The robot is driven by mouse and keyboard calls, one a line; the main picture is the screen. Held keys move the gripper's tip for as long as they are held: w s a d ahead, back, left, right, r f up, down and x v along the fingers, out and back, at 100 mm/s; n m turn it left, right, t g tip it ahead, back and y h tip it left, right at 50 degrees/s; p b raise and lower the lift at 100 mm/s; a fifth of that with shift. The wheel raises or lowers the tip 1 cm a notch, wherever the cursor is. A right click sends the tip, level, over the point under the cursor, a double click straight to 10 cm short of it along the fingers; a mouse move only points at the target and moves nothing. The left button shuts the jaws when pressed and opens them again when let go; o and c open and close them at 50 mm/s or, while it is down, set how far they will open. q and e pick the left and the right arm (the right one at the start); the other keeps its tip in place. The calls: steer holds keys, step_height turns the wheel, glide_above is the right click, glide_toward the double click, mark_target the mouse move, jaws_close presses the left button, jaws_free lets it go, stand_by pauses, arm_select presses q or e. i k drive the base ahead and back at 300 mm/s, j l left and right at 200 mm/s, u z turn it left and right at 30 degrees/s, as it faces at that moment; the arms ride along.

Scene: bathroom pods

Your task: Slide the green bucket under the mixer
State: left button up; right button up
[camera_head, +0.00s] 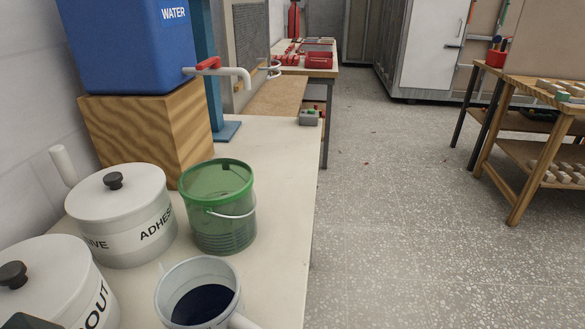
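The green bucket (221,223) stands upright on the pale workbench, with a green rim and a thin wire handle hanging at its front right. It is right of the adhesive pot and behind a mug-like vessel. A blue upright post (206,60) with a flat foot (227,131) stands farther back on the bench. It may be the mixer's stand, but the water tank hides much of it and I see no mixing head. A small dark shape at the bottom left edge may be part of my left gripper; its fingers do not show. My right gripper is out of view.
A blue water tank (127,50) with a red-handled tap sits on a wooden block (150,135). The adhesive pot (130,238), a grout pot (45,290) and a vessel of dark liquid (222,270) crowd the left and front. The bench (275,170) is clear behind and right of the bucket.

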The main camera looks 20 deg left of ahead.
mark_target(221, 206)
steer(key=i+l+u, duration=0.2)
steer(key=u, duration=0.25)
steer(key=i+l+u, duration=0.3)
steer(key=u, duration=0.2)
steer(key=i+l+u, duration=0.15)
steer(key=l+u, duration=0.3)
steer(key=i+l+u, duration=0.15)
steer(key=l+u, duration=0.75)
